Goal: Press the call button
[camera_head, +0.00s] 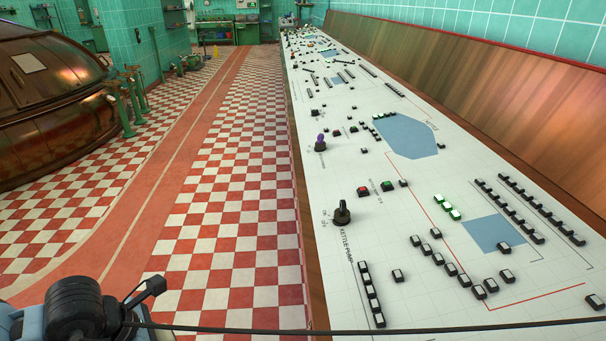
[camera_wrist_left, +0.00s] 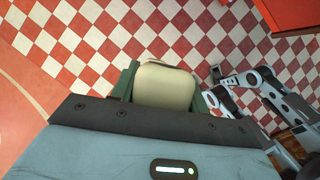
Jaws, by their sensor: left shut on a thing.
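The long white console (camera_head: 330,225) carries a red button (camera_head: 363,191), a green button (camera_head: 387,186) and several small white-topped buttons. In the left wrist view, my left gripper (camera_wrist_left: 162,82) has its green fingers on both sides of a rounded cream thing (camera_wrist_left: 163,87) and is shut on it, above the checkered floor. The thing's far side is hidden. In the head view, part of my left arm shows at the lower left, away from the console. My right gripper is not in view.
A black lever switch (camera_head: 342,213) and a purple knob (camera_head: 320,142) stand at the console's left edge. A copper kettle (camera_head: 50,105) fills the far left. The red and white checkered floor (camera_head: 240,190) between is clear. A dark cable-like line crosses the bottom.

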